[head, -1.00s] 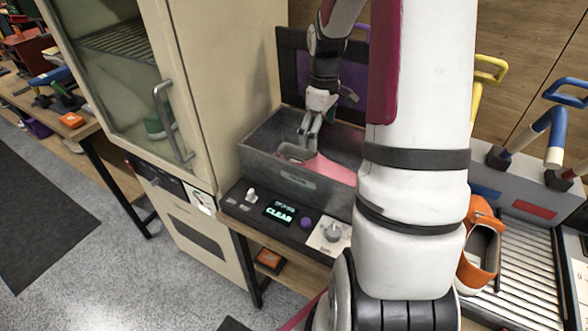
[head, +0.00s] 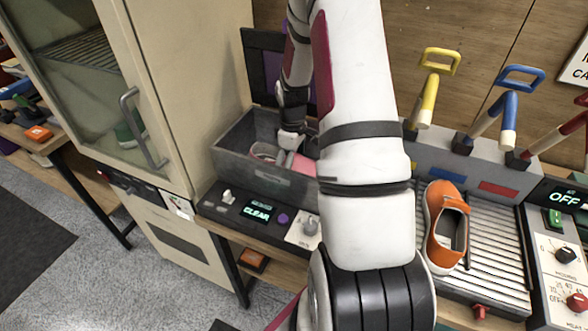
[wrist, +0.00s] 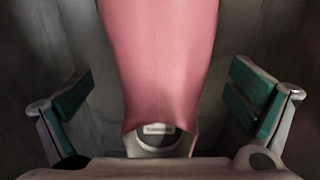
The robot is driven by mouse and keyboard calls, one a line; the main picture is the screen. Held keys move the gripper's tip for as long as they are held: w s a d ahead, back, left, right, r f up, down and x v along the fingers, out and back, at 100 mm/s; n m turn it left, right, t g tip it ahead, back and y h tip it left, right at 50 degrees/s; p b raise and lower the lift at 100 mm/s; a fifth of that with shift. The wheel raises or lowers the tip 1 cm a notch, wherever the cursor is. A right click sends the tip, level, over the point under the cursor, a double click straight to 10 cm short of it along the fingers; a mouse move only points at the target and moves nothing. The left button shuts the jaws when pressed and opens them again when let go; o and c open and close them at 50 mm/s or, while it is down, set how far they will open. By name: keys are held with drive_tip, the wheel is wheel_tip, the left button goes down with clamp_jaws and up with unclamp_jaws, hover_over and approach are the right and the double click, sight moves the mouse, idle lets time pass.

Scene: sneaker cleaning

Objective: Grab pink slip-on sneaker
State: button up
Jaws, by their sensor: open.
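The pink slip-on sneaker (head: 301,166) lies inside a grey see-through bin (head: 250,181). Part of it is hidden in the head view by my gripper and arm. My gripper (head: 287,152) reaches down into the bin over the sneaker. In the wrist view my gripper (wrist: 160,98) is open, with one green-padded finger on each side of the pink sneaker (wrist: 158,60). Gaps show between the sneaker and both fingers. The sneaker's opening and insole label are at the bottom of the wrist view, partly cut off by the gripper body.
A control panel reading CLEAR (head: 257,212) runs along the bin's front. A tall cream cabinet (head: 190,90) stands close at left. At right, an orange shoe (head: 445,228) lies on a ribbed tray (head: 500,255), with coloured levers (head: 490,120) behind it.

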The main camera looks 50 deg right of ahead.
drive_tip(key=shift+f, duration=1.1)
drive_tip(key=c, duration=1.5)
drive_tip(key=shift+o, duration=0.2)
drive_tip(key=shift+r, duration=0.1)
